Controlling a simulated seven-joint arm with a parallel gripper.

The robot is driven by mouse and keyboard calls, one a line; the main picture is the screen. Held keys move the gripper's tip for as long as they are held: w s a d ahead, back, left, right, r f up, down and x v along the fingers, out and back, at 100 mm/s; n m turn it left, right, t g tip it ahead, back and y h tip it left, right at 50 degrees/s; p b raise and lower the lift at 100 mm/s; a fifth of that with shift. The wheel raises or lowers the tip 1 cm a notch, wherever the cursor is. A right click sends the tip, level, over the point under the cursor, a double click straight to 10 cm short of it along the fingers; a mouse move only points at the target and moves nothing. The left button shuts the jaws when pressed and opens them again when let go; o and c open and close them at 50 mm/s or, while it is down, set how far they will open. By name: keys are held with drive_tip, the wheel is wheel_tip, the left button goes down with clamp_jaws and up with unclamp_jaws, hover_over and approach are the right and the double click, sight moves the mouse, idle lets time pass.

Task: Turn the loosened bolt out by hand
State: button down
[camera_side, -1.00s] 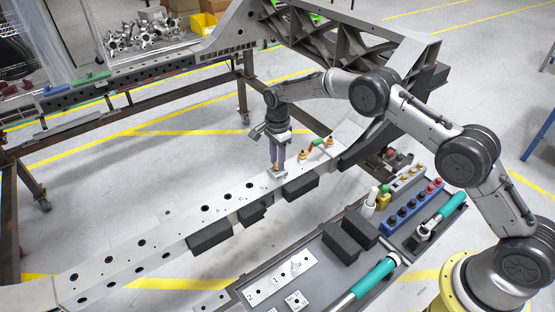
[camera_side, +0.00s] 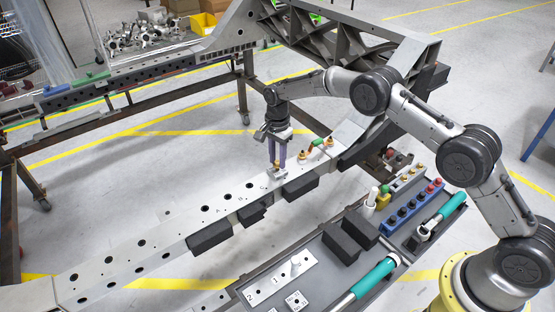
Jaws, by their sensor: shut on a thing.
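My gripper (camera_side: 277,162) points straight down over the chassis rail (camera_side: 190,219). Its two purple fingers are shut on a small gold-coloured bolt (camera_side: 276,163) at a small light block (camera_side: 277,173) on the rail's top face. The fingers hide part of the bolt, and I cannot tell how far it stands out of its hole.
Black blocks (camera_side: 210,236) hang along the rail's near side. A grey tray (camera_side: 335,272) in front holds a numbered plate (camera_side: 280,279), black foam blocks and a teal-handled tool (camera_side: 376,275). A blue socket rack (camera_side: 411,207) stands to the right. The large chassis bracket (camera_side: 330,40) rises behind.

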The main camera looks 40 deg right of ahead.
drive_tip(key=shift+r, duration=2.7)
